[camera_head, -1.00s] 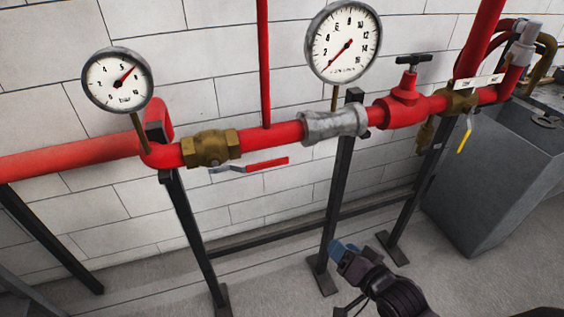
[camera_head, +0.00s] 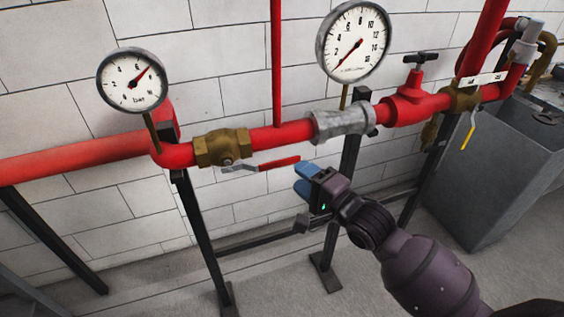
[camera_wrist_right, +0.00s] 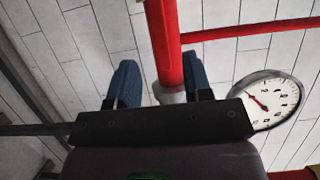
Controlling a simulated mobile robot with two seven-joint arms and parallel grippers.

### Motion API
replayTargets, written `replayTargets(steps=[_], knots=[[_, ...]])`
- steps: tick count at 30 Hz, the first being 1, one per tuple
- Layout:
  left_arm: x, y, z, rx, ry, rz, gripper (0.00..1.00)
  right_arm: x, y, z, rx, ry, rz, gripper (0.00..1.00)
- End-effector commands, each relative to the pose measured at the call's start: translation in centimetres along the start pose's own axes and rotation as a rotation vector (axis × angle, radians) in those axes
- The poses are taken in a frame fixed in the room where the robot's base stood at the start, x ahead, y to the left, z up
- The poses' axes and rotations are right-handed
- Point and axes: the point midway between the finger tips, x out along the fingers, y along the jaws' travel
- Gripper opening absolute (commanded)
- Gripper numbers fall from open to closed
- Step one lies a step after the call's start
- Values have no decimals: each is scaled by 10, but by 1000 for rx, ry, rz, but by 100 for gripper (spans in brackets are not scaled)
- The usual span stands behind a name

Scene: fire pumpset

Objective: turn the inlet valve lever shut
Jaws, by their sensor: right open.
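The inlet valve lever (camera_head: 279,163) has a red handle and a grey shank. It points right from the brass valve body (camera_head: 224,148), roughly along the red pipe and just below it. My right gripper (camera_head: 303,178) is open, with its blue fingertips just right of and slightly below the handle's free end. They look close to it, but I cannot tell the depth gap. In the right wrist view, the open blue fingers (camera_wrist_right: 160,84) frame the red pipe behind them; I cannot make out the lever there. My left gripper is not in view.
The red pipe (camera_head: 70,158) runs along the white wall on dark posts (camera_head: 197,235). A grey coupling (camera_head: 342,122), a small gauge (camera_head: 131,80) and a large gauge (camera_head: 353,43) are on it. A grey tank (camera_head: 492,165) stands at the right. Floor below is mostly clear.

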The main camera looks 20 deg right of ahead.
Motion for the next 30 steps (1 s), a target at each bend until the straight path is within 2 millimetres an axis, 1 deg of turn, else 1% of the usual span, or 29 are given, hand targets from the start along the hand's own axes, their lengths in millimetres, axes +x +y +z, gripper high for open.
replayTargets(steps=[1,6,12,18,26,27,30], knots=[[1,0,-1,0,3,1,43,10,0,0,-1,-1,-2,46],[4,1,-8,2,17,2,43,36,0,0,-1,0,-2,46],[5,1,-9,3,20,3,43,59,1,0,-1,0,1,46],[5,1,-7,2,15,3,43,69,0,0,-2,1,1,46],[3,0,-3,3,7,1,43,70,0,0,-2,1,1,46],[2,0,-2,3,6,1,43,70,0,0,-2,1,1,44],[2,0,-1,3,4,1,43,70,0,0,-2,1,1,29]])
